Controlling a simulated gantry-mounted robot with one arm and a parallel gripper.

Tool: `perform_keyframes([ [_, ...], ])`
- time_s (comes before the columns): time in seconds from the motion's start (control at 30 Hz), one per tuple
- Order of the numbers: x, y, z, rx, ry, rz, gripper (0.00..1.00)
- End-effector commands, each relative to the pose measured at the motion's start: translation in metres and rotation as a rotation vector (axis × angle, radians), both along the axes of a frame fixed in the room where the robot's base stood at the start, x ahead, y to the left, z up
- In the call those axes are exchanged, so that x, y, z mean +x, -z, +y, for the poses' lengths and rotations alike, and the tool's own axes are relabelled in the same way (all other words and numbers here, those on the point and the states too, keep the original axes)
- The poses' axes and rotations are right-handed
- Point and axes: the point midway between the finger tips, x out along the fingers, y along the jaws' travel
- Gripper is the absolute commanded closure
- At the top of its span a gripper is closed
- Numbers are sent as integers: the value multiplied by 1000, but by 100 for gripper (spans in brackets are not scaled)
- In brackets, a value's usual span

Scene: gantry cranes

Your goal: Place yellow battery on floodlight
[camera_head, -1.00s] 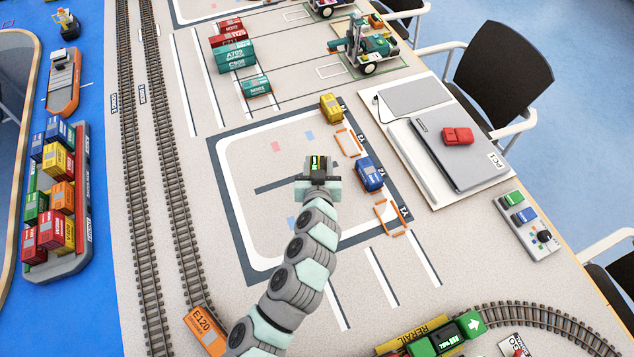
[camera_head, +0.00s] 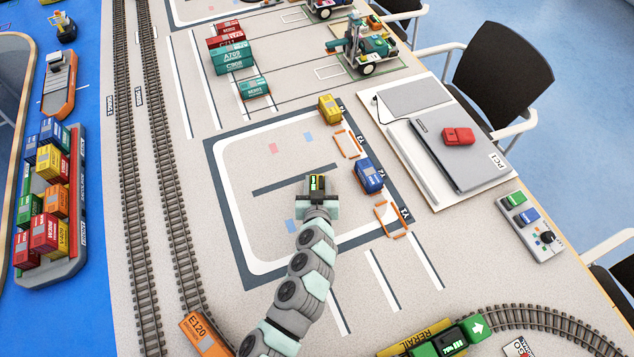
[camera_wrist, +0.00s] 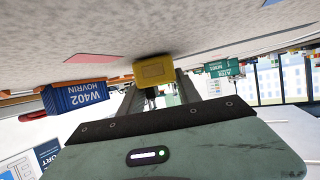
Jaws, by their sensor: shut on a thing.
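My gripper (camera_head: 317,184) is above the white-bordered yard in the middle of the table. It is shut on a small yellow block, which I take for the yellow battery; it shows between the fingertips in the wrist view (camera_wrist: 155,70). In the head view only a small yellowish patch of it shows. I cannot pick out the floodlight with certainty. A teal wheeled machine with a raised part (camera_head: 368,47) stands at the top right, well beyond my gripper.
A yellow container (camera_head: 329,109) and a blue container (camera_head: 369,175) stand along the yard's right side. Teal and red containers (camera_head: 233,58) stand at the back. A laptop (camera_head: 462,150) lies at the right. Rail tracks (camera_head: 171,180) run along the left. The yard's middle is clear.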

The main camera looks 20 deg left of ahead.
Motion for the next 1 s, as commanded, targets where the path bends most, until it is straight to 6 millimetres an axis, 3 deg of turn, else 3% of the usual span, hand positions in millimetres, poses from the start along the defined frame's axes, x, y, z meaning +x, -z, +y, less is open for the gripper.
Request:
perform_keyframes([
  [0.03,0,3,0,0,0,-1,100],
  [0.07,0,3,0,0,0,0,59],
  [0.3,0,2,0,0,0,0,40],
  [0.67,0,-4,0,0,0,0,38],
  [0.87,-23,-13,-8,-1,1,-1,38],
  [1.0,-48,-22,-16,-2,0,2,38],
])
